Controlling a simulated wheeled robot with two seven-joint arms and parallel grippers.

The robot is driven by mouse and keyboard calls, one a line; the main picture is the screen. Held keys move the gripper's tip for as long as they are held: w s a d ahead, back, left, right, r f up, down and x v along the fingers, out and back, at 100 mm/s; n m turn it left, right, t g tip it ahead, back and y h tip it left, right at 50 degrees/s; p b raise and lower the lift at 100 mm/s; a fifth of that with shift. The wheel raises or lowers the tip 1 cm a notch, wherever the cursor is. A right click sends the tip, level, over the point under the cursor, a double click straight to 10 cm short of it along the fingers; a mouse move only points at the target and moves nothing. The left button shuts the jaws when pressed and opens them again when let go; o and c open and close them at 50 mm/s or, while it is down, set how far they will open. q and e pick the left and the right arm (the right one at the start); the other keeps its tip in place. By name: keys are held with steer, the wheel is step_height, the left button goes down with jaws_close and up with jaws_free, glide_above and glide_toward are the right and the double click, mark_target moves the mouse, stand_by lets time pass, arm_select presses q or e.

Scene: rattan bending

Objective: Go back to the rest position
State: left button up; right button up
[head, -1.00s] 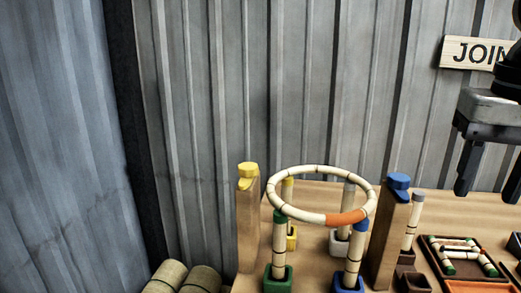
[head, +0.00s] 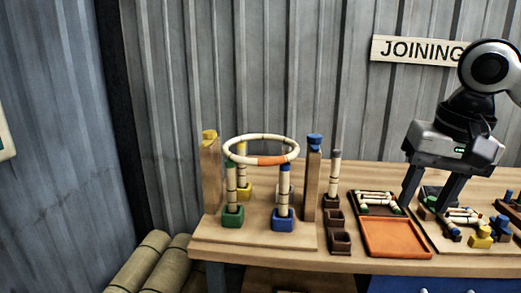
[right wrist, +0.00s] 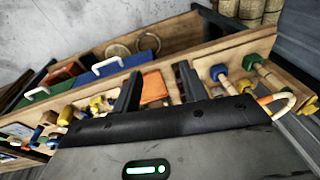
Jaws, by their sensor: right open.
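My right gripper (head: 432,188) is above the right part of the workbench (head: 400,262) in the head view, pointing down. Its two dark fingers are apart, with nothing seen between them. In the right wrist view the open fingers (right wrist: 158,90) also show at the bottom middle, over the bench. My left gripper is in neither view. A cream rattan ring with an orange section (head: 262,138) rests level on top of several upright posts at the bench's left side. My right gripper is well to the right of the ring and apart from it.
Wooden posts with a yellow top (head: 211,170) and a blue top (head: 313,185) stand by the ring. An orange tray (head: 397,238) and dark trays with rattan pieces lie to their right. Rolled bundles (head: 142,262) are on the left. A JOINING sign (head: 418,50) hangs behind.

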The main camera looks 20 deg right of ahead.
steer(key=w+a+f+n+t+y, duration=0.1)
steer(key=w+a+f, duration=0.1)
steer(key=f, duration=0.8)
steer(key=w+a+f+n+t+y, duration=0.1)
steer(key=w+a+f+n+t, duration=0.1)
steer(key=f, duration=0.8)
steer(key=w+a+f+n+t+y, duration=0.1)
steer(key=w+a+f, duration=0.1)
steer(key=f, duration=0.8)
steer(key=s+a+f+n+t, duration=0.2)
steer(key=s+a+f, duration=0.3)
steer(key=a, duration=0.3)
steer(key=s+a+f+n+t, duration=0.2)
steer(key=s+a+f, duration=0.3)
steer(key=a, duration=0.4)
steer(key=shift+a+f+n, duration=0.2)
steer(key=shift+f+n, duration=0.4)
steer(key=shift+f, duration=0.3)
steer(key=shift+c, duration=0.3)
